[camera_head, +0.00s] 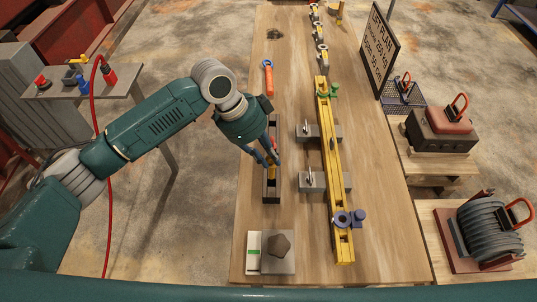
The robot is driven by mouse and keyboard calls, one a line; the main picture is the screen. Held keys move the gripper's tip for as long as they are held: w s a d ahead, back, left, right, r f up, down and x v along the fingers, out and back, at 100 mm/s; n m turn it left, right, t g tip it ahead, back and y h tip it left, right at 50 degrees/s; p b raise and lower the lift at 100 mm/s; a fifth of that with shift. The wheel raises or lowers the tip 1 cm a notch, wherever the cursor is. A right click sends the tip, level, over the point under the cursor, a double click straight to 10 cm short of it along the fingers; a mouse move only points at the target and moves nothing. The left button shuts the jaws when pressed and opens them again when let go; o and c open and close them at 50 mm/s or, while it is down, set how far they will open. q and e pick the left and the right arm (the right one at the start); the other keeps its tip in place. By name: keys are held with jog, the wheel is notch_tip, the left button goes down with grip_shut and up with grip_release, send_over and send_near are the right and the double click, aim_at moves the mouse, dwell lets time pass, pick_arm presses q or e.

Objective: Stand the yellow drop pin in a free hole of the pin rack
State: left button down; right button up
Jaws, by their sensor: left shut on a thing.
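My left gripper (269,160) reaches in from the left over the long, narrow, dark pin rack (271,197) on the wooden table. Its fingers are shut on the yellow drop pin (269,171), of which only a small yellowish part shows at the fingertips. The fingers and the dark rack hide the rest of the pin. I cannot tell whether its lower end is in a hole or above the rack. The far part of the rack is partly hidden behind the gripper. My right gripper is not in view.
A long yellow beam (336,170) with grey blocks and blue and green knobs lies right of the rack. An orange tool (268,80) lies beyond the gripper. A grey plate (279,263) with a dark lump is in front. A sign (379,50) stands at right.

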pick_arm(q)
jog(key=shift+r, duration=0.1)
jog(key=shift+p, duration=0.4)
notch_tip(320, 180, down, 8)
jog(key=b, duration=0.3)
jog(key=shift+b, duration=0.3)
dwell(2.3)
jog(key=c, duration=1.6)
grip_release()
jog(key=shift+r, duration=0.1)
jog(key=shift+o, duration=0.2)
jog(key=v, duration=1.2)
